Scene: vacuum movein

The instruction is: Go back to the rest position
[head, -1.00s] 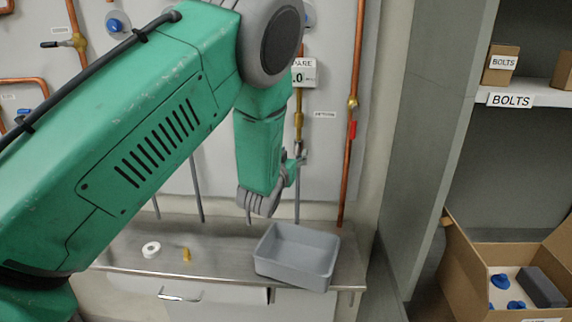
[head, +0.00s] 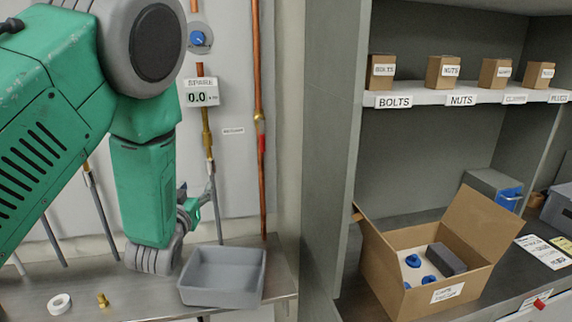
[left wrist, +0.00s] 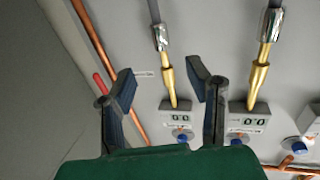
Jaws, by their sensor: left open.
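My left arm comes in from the left in the head view, with its forearm hanging down over the metal counter (head: 150,300). My left gripper (head: 190,207) shows partly behind the forearm, in front of the wall pipes and above the grey tray. In the left wrist view my left gripper (left wrist: 163,85) has its two dark fingers spread wide with nothing between them. Behind it are brass fittings (left wrist: 170,83) and small gauges reading 0.0 on the wall panel. My right gripper is not in view.
The grey tray (head: 222,276), a white ring (head: 60,304) and a small brass fitting (head: 102,300) are on the counter. An open cardboard box (head: 400,297) with blue parts stands right. Shelves (head: 440,97) hold small labelled boxes. A grey cabinet side (head: 325,150) separates the areas.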

